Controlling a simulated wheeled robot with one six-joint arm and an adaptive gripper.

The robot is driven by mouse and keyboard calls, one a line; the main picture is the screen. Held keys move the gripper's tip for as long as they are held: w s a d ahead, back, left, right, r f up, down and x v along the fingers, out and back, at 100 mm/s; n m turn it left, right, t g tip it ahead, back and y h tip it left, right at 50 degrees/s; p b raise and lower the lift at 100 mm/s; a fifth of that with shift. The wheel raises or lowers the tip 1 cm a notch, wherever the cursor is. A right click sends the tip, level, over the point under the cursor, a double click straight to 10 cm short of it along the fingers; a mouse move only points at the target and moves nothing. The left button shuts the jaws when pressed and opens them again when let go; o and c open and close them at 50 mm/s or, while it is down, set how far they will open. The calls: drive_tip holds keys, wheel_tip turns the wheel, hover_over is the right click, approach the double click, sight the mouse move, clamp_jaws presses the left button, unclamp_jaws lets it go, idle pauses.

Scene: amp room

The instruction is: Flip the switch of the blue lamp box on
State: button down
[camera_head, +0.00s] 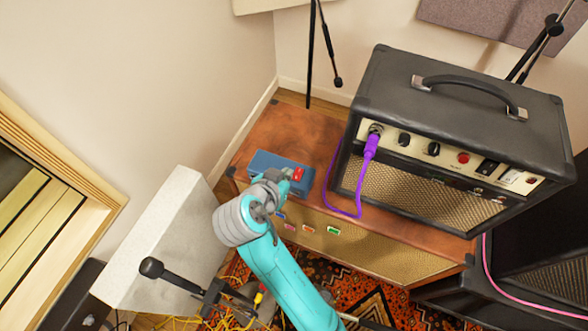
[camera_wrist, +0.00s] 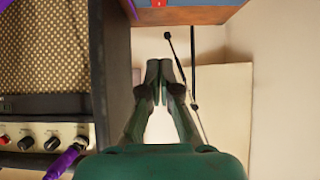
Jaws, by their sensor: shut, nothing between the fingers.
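The blue lamp box (camera_head: 262,159) sits on the brown wooden top at the centre left in the head view. Its red switch (camera_head: 298,174) shows at the box's right end, just beside my gripper (camera_head: 286,175). My gripper is shut and empty and hides part of the box's front. I cannot tell whether it touches the box, or which way the switch is set. In the wrist view the closed fingertips (camera_wrist: 160,68) are at the centre. A strip of the blue box (camera_wrist: 188,2) and the red switch (camera_wrist: 159,3) show at the top edge.
A black amplifier (camera_head: 455,120) with knobs and a purple cable (camera_head: 369,150) stands to the right of the box. A wooden-topped cabinet (camera_head: 300,125) bears both. A pale panel (camera_head: 165,235) stands at the left. Black stands (camera_head: 310,60) rise behind.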

hover_over(300, 169)
drive_tip(key=s, duration=0.3)
drive_tip(key=f, duration=0.4)
drive_tip(key=a+f, duration=0.1)
drive_tip(key=shift+w+f, duration=0.25)
drive_tip(key=shift+f, duration=0.15)
drive_tip(key=f, duration=0.3)
drive_tip(key=shift+w+d+f, duration=0.1)
drive_tip(key=shift+w+d, duration=0.05)
drive_tip(key=shift+w, duration=0.15)
drive_tip(key=shift+w+f, duration=0.1)
drive_tip(key=shift+f, duration=0.45)
drive_tip(key=shift+f, duration=0.2)
drive_tip(key=shift+w+d, duration=0.1)
drive_tip(key=shift+w, duration=0.05)
drive_tip(key=shift+w+d+r, duration=0.15)
drive_tip(key=shift+w+d, duration=0.1)
drive_tip(key=shift+w, duration=0.4)
